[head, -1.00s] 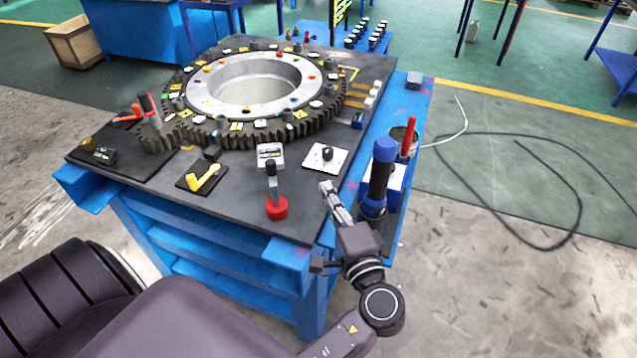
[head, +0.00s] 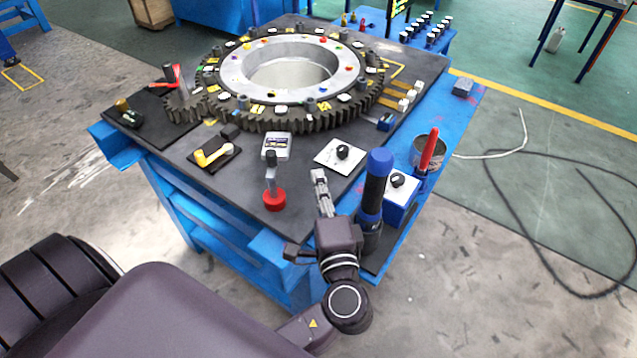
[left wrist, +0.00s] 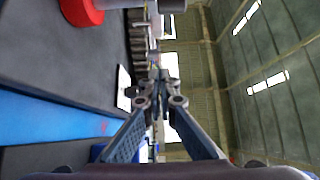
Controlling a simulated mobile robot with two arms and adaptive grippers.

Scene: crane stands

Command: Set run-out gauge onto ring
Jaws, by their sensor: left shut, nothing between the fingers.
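The toothed ring (head: 300,118) lies flat on the dark top of a blue bench, with a paler inner ring (head: 244,70) inside it. I cannot tell for certain which thing is the run-out gauge. A red-based piece with an upright grey stem (head: 274,199) stands near the bench's front edge; its red base shows at the upper left of the left wrist view (left wrist: 80,12). My left gripper (head: 319,174) is shut and empty above the bench's front edge, to the right of this piece and apart from it. Its fingertips meet in the left wrist view (left wrist: 160,80). My right gripper is not in view.
A blue-black cylinder (head: 375,185) stands close right of my left gripper. Behind the gripper lie a white plate with a black knob (head: 328,156) and a white box (head: 276,145). A can with a red-handled tool (head: 428,155) stands at the right. A yellow-handled piece (head: 212,157) lies left.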

